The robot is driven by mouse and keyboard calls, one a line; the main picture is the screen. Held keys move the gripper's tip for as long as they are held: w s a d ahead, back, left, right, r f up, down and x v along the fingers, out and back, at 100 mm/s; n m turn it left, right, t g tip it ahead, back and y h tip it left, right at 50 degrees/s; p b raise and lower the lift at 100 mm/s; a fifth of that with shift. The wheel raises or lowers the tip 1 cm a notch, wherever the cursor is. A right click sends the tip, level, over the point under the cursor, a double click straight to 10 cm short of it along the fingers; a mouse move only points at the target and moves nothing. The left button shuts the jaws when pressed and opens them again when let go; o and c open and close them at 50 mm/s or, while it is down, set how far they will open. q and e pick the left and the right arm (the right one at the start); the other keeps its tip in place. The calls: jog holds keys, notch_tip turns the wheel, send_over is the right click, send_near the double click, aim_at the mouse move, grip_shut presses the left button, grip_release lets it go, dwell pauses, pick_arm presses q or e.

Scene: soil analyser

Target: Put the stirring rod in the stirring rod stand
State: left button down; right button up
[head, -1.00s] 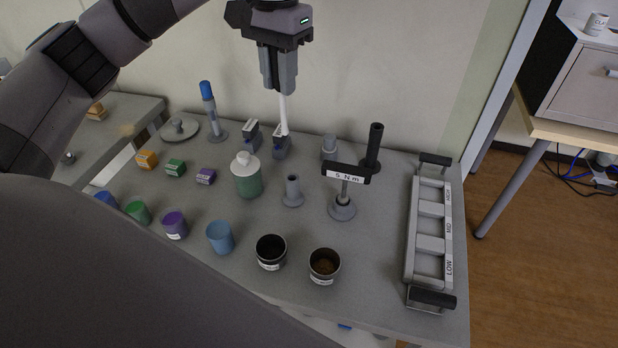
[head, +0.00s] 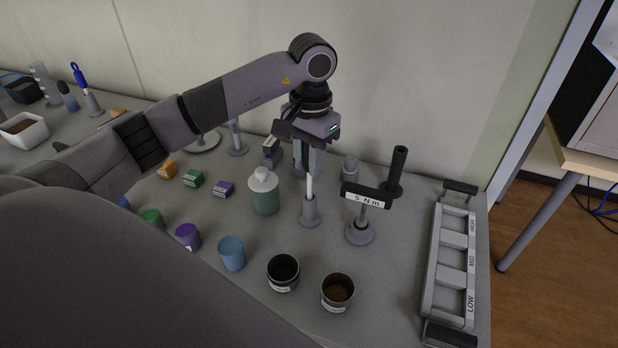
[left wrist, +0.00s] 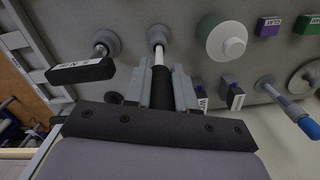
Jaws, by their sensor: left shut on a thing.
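The white stirring rod (head: 309,187) is held upright in my left gripper (head: 308,168), which is shut on its upper part. The stirring rod stand (head: 311,213) is a small grey tube on a round base, directly under the rod. The rod's lower end meets the stand's top opening; how deep it sits inside I cannot tell. In the left wrist view, the rod (left wrist: 158,57) runs from the gripper fingers (left wrist: 163,85) to the stand (left wrist: 158,36), in line with it. My right gripper is not in view.
A green bottle with white cap (head: 264,192) stands just left of the stand. A black-handled tool marked 5 Nm (head: 366,197) stands close on the right. Two dark cups (head: 283,272) (head: 338,291) are in front. A rack (head: 452,260) lies at the right edge.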

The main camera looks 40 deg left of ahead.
aim_at(309, 179)
pick_arm(q)
notch_tip(309, 179, down, 5)
jog(key=shift+f, duration=0.15)
dwell(0.3)
jog(key=shift+f, duration=0.2)
jog(key=c, duration=0.9)
grip_release()
jog(key=shift+r, duration=0.1)
jog(key=shift+c, duration=0.2)
jog(key=shift+r, duration=0.1)
jog(key=shift+r, duration=0.2)
jog(key=r, duration=0.7)
jog(key=r+b, duration=0.1)
jog(key=r, duration=0.3)
jog(key=shift+w+r, duration=0.25)
jog(key=shift+r, duration=0.1)
